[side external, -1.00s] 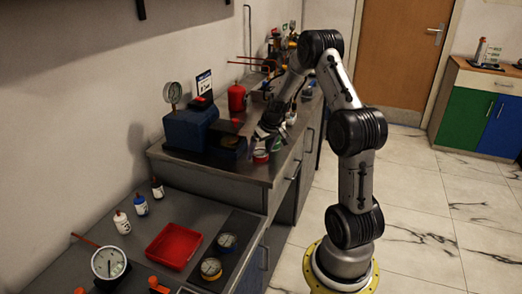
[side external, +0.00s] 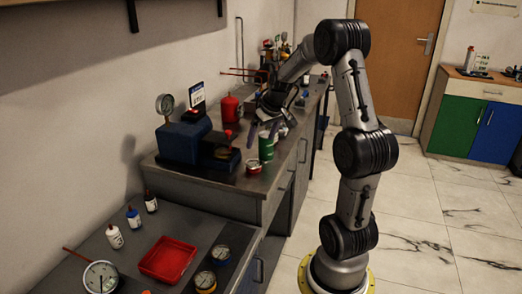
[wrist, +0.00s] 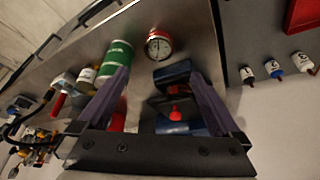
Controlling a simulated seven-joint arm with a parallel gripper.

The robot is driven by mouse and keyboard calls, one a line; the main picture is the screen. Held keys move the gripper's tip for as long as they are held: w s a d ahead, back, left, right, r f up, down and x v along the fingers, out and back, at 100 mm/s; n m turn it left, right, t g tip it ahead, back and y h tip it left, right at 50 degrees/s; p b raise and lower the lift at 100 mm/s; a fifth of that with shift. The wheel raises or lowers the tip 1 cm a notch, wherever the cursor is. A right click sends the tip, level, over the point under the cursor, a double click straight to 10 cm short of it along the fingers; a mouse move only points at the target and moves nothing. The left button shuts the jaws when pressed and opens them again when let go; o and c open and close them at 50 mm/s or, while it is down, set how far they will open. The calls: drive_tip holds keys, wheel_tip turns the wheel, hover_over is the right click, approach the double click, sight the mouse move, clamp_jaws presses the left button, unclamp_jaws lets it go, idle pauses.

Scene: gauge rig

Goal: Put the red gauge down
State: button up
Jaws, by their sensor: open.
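The red gauge (side external: 253,167) sits on the upper bench near its front edge, beside a green can (side external: 266,148). In the wrist view the red gauge (wrist: 158,44) shows its white dial, uncovered, beyond the fingertips. My gripper (side external: 264,133) is over the bench, behind and above the gauge. In the wrist view my gripper (wrist: 158,75) has its two purple fingers wide apart with nothing between them, and the gauge is clear of both. The green can (wrist: 116,58) is partly hidden by one finger.
A blue gauge rig (side external: 180,142) with an upright gauge stands left of the red gauge. A red bottle (side external: 231,108) is behind it. The lower bench holds a red tray (side external: 168,262), small bottles (side external: 133,218) and other gauges (side external: 220,254). Clutter crowds the upper bench's far end.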

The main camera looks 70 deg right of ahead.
drive_tip(key=a+r+n, duration=0.1)
drive_tip(key=a+r, duration=0.2)
drive_tip(key=a, duration=0.3)
drive_tip(key=a+r+n+t+y, duration=0.1)
drive_tip(key=a+r, duration=0.1)
drive_tip(key=a, duration=0.5)
drive_tip(key=a+r+n, duration=0.1)
drive_tip(key=a+r, duration=0.2)
drive_tip(key=a, duration=0.3)
drive_tip(key=s+a+n+y, duration=0.1)
drive_tip(key=s+a+n, duration=0.2)
drive_tip(key=s+a, duration=1)
drive_tip(key=shift+s+a+f+t, duration=0.2)
drive_tip(key=shift+s+a+t, duration=0.15)
drive_tip(key=shift+a, duration=0.2)
